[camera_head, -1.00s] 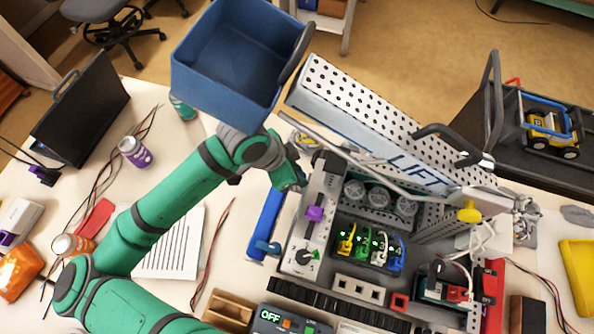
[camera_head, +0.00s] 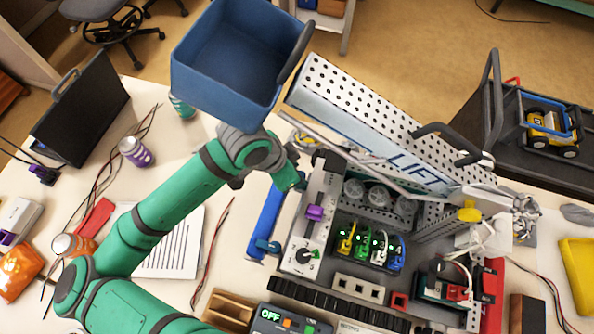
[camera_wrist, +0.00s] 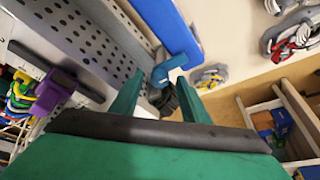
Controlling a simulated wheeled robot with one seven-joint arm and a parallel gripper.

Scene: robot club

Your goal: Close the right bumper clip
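A blue bumper bar (camera_head: 267,215) runs along the left side of the grey competition robot (camera_head: 322,235). A blue clip (camera_head: 268,246) shows at its near end. In the wrist view, a blue bumper (camera_wrist: 165,22) ends in a light-blue hooked clip (camera_wrist: 175,67), beyond and between my fingertips. I cannot tell how far this clip is closed. My gripper (camera_wrist: 156,85) is open, its two green fingers apart with nothing held between them. In the head view my gripper (camera_head: 289,178) is over the bumper's far end and hides part of it.
The perforated LIFT beam (camera_head: 375,115) stands right of my wrist. A purple lever (camera_head: 315,212) and coloured plugs (camera_head: 370,247) are on the robot. Paper (camera_head: 172,245) lies left on the table.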

